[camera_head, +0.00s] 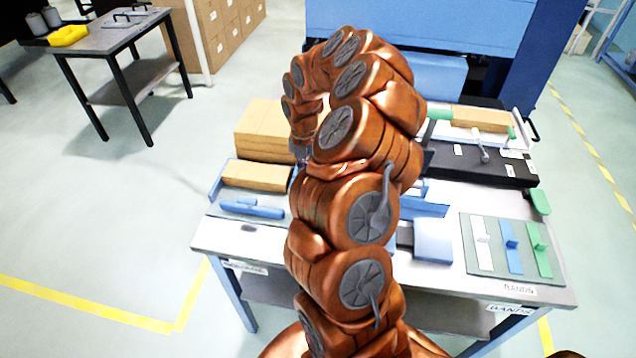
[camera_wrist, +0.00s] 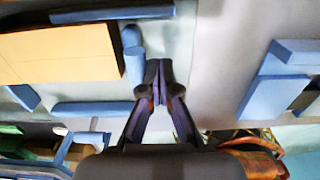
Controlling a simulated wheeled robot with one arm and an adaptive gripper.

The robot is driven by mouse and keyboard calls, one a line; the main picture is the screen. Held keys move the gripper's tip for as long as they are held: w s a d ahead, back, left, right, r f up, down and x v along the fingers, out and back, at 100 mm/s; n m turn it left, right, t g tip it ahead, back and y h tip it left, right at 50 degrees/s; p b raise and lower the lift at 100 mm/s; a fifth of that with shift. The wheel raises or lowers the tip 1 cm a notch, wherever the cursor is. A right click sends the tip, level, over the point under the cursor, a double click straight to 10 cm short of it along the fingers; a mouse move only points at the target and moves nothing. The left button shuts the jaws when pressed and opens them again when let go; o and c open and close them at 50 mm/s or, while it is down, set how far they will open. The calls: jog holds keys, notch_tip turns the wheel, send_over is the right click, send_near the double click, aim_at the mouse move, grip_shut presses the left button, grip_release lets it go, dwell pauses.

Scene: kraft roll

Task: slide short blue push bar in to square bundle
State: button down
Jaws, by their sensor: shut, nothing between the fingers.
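A tan kraft bundle (camera_head: 257,176) lies flat at the left of the workbench; it fills the upper left of the wrist view (camera_wrist: 60,55). A blue bar with a raised grip (camera_head: 252,209) lies along its near side in the head view. In the wrist view, a short blue bar (camera_wrist: 133,55) stands by the bundle's right edge, and a longer blue bar (camera_wrist: 110,14) runs along its top edge. My gripper (camera_wrist: 160,85) is shut and empty, just right of the short bar's lower end; contact is unclear.
A taller tan stack (camera_head: 265,130) stands behind the bundle. Right of my arm are a blue block (camera_head: 433,240), a grey board with white, blue and green pieces (camera_head: 485,262), and a black plate with a lever (camera_head: 470,165). The near left bench strip is mostly clear.

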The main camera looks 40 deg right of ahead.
jog(key=shift+s+d+b, duration=0.25)
jog(key=shift+s+d, duration=0.3)
jog(key=shift+s, duration=0.3)
jog(key=shift+s+d+b, duration=0.2)
jog(key=shift+s+d, duration=0.4)
jog(key=shift+s, duration=0.2)
jog(key=shift+s+d+b, duration=0.25)
jog(key=shift+s+d, duration=0.3)
jog(key=shift+s, duration=0.3)
notch_tip(320, 180, up, 7)
jog(key=p, duration=0.3)
jog(key=s+a+r+m, duration=0.2)
jog(key=a+r+m, duration=0.25)
jog(key=a, duration=0.65)
jog(key=s+a+r+m, duration=0.2)
jog(key=a+r+m, duration=0.3)
jog(key=a, duration=0.5)
jog(key=s+a+m+g, duration=0.1)
jog(key=s+a+m, duration=0.4)
jog(key=s, duration=0.5)
jog(key=s+a+r+m, duration=0.1)
jog(key=s+a+m, duration=0.5)
jog(key=s+m, duration=0.4)
jog(key=shift+a+r+g, duration=0.2)
jog(key=shift+g, duration=0.2)
